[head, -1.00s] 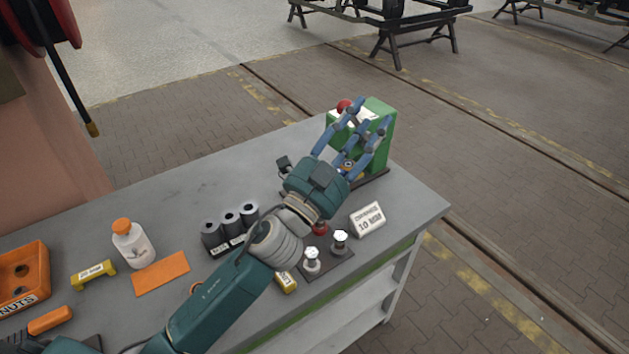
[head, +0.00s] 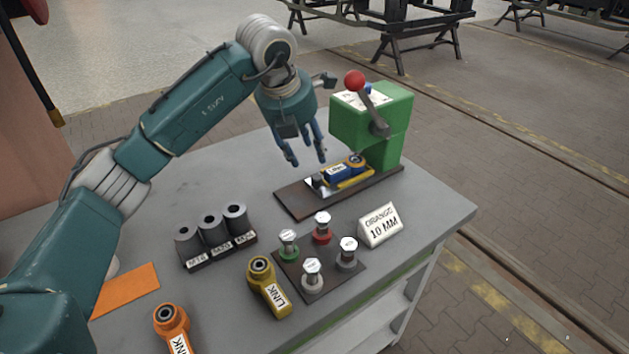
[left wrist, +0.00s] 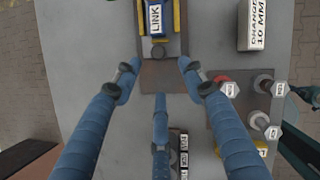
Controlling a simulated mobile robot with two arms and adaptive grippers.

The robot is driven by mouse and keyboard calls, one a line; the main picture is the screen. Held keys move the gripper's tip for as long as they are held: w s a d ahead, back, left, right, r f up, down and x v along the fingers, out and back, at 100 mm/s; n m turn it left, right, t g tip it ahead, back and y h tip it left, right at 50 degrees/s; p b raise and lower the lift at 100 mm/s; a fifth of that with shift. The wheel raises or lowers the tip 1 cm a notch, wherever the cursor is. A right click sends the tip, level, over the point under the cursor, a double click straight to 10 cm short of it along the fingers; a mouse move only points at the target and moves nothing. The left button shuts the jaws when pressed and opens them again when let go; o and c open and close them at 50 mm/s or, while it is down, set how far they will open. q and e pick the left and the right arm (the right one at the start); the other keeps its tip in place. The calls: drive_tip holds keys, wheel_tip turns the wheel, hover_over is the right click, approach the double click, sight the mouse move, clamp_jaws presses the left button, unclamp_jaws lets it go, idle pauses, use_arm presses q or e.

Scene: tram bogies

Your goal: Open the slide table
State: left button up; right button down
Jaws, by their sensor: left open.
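The green press (head: 388,125) stands at the table's far right corner, with a red-knobbed lever (head: 355,81) on its side. The yellow slide table (head: 372,176) sits on a dark base plate (head: 298,199) and carries a blue link (head: 337,171). The slide's inner end is by the press. In the left wrist view the blue link (left wrist: 156,17) lies in the yellow slide (left wrist: 177,18) at the top. My left gripper (head: 307,160) is open and empty, fingers pointing down, above the left end of the base plate and apart from the slide.
A dark plate with several bolts (head: 312,270) and a white sign (head: 380,226) stand in front of the press. Grey sockets (head: 209,225), a yellow link (head: 262,275) and an orange link (head: 171,322) are nearer. The grey tabletop (head: 228,177) behind the sockets is clear.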

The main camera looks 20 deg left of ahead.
sight(316, 177)
use_arm(q)
drive_tip(key=p+x, duration=0.1)
drive_tip(key=x, duration=0.4)
drive_tip(key=p+x, duration=0.1)
drive_tip(key=x, duration=0.5)
drive_tip(key=shift+a, duration=0.2)
clamp_jaws()
